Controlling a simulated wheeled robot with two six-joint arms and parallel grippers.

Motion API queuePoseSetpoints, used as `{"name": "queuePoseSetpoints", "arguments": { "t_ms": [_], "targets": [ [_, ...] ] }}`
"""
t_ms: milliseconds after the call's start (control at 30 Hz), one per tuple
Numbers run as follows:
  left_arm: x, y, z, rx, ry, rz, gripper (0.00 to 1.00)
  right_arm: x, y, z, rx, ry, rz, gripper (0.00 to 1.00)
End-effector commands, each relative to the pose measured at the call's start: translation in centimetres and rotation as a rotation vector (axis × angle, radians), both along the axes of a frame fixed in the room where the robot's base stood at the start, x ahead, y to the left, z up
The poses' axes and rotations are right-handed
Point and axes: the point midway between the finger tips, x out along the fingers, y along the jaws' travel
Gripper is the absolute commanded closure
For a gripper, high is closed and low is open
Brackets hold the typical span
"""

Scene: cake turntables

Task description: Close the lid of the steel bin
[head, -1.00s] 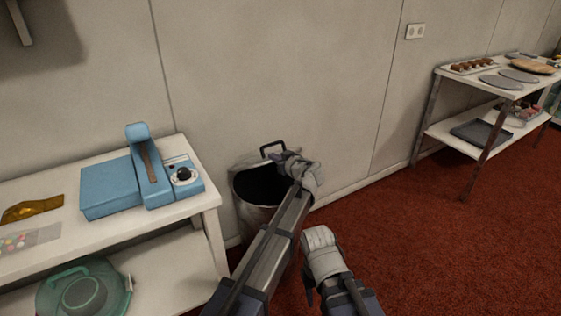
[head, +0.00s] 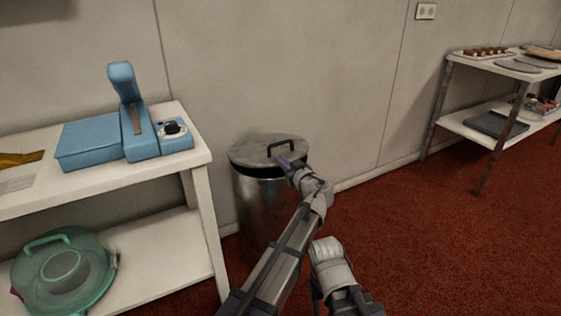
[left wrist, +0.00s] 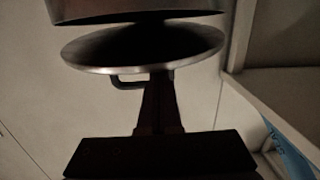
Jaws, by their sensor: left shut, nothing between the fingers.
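The steel bin (head: 262,205) stands on the floor against the wall, just right of the white shelf. Its round grey lid (head: 258,150) with a dark handle (head: 287,146) lies nearly flat over the top, a dark gap showing at the front rim. My left gripper (head: 284,163) is shut and empty, at the lid's front right near the handle. In the left wrist view the lid (left wrist: 90,55) and bin (left wrist: 130,12) show apart, with the fingers (left wrist: 160,80) close by the lid; contact is unclear. My right gripper (head: 328,258) is lower, its fingers not clear.
A white shelf unit (head: 205,185) on the left holds a blue machine (head: 92,142) and, below, a green cake container (head: 65,272). Another shelf unit (head: 470,125) stands at the far right. Red carpet (head: 430,240) between is clear.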

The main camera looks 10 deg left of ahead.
Motion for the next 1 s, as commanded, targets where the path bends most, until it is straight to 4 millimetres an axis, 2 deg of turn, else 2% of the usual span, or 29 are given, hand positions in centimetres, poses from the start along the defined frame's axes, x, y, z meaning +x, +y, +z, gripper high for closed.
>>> {"name": "queuePoseSetpoints", "arguments": {
  "t_ms": [33, 300, 1000],
  "targets": [
    [-0.1, -0.1, -0.9, 0.000, 0.000, 0.000, 1.00, 0.0, 0.0, -0.9, 0.000, 0.000, -0.001, 0.50],
    [-0.4, -0.3, -2.2, 0.000, 0.000, 0.000, 1.00, 0.0, 0.0, -2.2, 0.000, -0.001, -0.006, 0.50],
    [-0.4, -0.3, -2.0, 0.000, 0.000, 0.000, 1.00, 0.0, 0.0, -2.0, 0.000, -0.001, -0.006, 0.50]
  ]
}}
